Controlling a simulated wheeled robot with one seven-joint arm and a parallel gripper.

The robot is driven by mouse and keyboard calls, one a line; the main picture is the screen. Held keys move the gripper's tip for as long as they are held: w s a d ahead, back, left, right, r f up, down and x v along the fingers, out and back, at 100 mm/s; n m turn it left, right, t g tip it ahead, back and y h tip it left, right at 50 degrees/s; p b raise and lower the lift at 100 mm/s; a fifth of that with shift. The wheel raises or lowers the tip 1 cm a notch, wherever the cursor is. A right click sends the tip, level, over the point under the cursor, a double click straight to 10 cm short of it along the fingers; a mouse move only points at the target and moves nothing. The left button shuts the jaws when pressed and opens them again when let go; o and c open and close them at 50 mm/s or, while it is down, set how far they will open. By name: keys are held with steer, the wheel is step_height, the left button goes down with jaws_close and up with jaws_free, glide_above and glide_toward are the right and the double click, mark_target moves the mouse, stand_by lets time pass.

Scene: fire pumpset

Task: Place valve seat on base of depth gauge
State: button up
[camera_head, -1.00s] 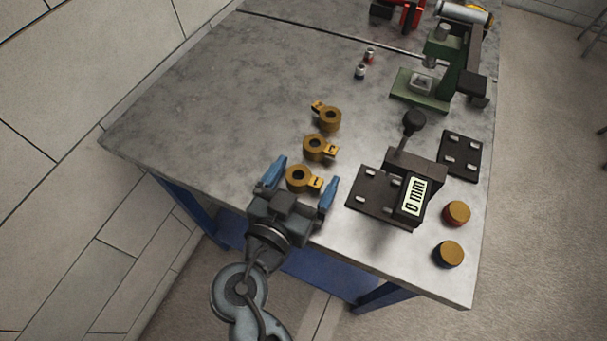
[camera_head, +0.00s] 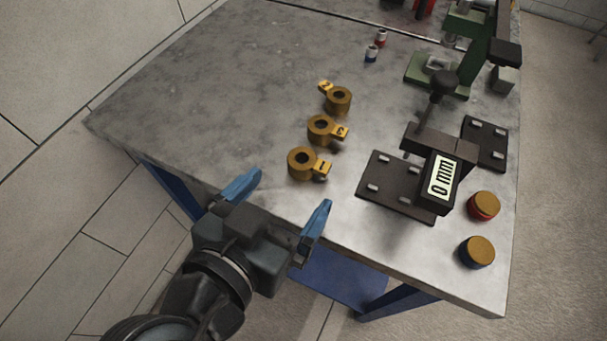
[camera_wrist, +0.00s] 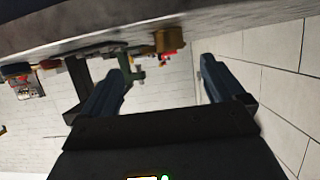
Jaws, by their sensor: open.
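Three brass-coloured valve seats with numbered tabs stand in a row on the grey table: the nearest (camera_head: 301,164), the middle one (camera_head: 320,130) and the farthest (camera_head: 338,99). The depth gauge (camera_head: 440,183) stands to their right, its display reading 0 mm, over a dark base plate with light studs (camera_head: 385,190). My gripper (camera_head: 281,200) is open and empty at the table's front edge, nearer than the closest valve seat. In the wrist view its blue fingers (camera_wrist: 160,85) are spread, with a brass piece (camera_wrist: 169,39) beyond them.
Two round brass-topped buttons, one red-sided (camera_head: 483,206) and one blue-sided (camera_head: 478,251), sit at the right front. A second dark plate (camera_head: 486,142) lies behind the gauge. A green press (camera_head: 440,70) and two small capped parts (camera_head: 376,46) stand farther back. The table's left side is clear.

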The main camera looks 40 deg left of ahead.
mark_target(307, 166)
steer(key=shift+w+a, duration=0.15)
steer(key=shift+w, duration=0.35)
steer(key=p+x, duration=0.1)
steer(key=x, duration=0.5)
steer(key=shift+w+a+f, duration=0.1)
steer(key=shift+w+a, duration=0.1)
steer(key=shift+w, duration=0.05)
steer(key=shift+c, duration=0.2)
